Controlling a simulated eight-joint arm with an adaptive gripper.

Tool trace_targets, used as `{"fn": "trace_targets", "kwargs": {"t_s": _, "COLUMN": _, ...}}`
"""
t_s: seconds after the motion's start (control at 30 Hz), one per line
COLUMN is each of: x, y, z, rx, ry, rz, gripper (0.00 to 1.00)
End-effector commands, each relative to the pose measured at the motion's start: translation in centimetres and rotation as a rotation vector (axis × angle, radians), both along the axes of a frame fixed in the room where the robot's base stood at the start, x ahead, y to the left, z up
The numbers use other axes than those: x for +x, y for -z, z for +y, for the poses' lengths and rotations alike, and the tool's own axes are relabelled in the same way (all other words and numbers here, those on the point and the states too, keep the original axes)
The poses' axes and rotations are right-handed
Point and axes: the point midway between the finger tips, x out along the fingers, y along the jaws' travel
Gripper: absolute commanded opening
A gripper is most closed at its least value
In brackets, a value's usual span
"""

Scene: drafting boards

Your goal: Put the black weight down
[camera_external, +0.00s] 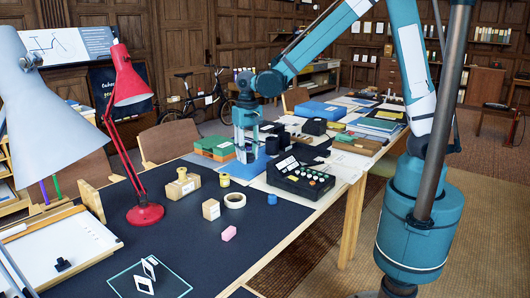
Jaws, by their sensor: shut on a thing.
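My gripper (246,152) points down at the far edge of the dark drafting mat (185,230), over a blue sheet or pad (236,172). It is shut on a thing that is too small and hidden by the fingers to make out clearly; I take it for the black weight. I cannot tell whether it touches the blue pad. A small black block (62,265) lies on the white drawing board at the lower left, well away from my gripper.
A green and orange box (213,148) stands left of my gripper, a black button box (298,178) to its right. A tape roll (235,200), wooden blocks (211,209), a pink block (229,233) and a red lamp (145,213) stand on the mat.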

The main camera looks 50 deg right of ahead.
Motion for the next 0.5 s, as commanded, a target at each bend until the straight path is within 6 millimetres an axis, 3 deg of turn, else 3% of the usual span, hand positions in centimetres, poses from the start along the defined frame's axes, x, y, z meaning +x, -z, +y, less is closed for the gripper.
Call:
{"fn": "trace_targets", "kwargs": {"t_s": 0.1, "x": -2.2, "y": 0.1, "z": 2.2, "rx": 0.000, "ry": -0.042, "rz": 0.000, "gripper": 0.10}}
{"fn": "trace_targets", "kwargs": {"t_s": 0.5, "x": -9.5, "y": 0.4, "z": 8.1, "rx": 0.000, "ry": -0.171, "rz": 0.000, "gripper": 0.10}}
